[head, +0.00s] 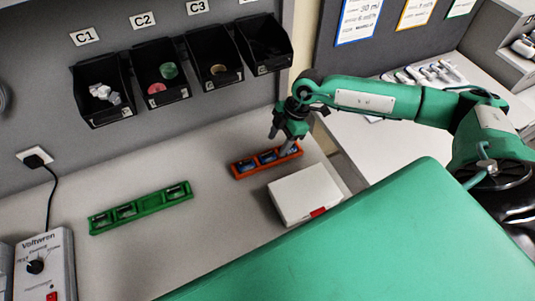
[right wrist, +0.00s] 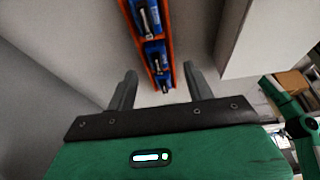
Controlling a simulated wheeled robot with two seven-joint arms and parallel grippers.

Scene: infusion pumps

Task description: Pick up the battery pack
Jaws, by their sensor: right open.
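An orange tray (head: 240,175) on the bench holds blue battery packs (head: 267,157) in a row. In the right wrist view, blue battery packs (right wrist: 155,54) sit in the orange tray (right wrist: 172,45). A green tray (head: 140,208) at the left holds dark packs in its slots. My right gripper (head: 279,143) is just above the right end of the orange tray, pointing down. In the wrist view its two fingers (right wrist: 162,82) are apart, with the near end of the tray between them in the picture. Nothing is held. Contact cannot be told. My left gripper does not show.
A white box (head: 303,192) with a red latch lies just in front of the orange tray. Black bins (head: 153,75) hang on the back wall. A Voltwren device (head: 45,265) stands front left. The bench between the trays is clear.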

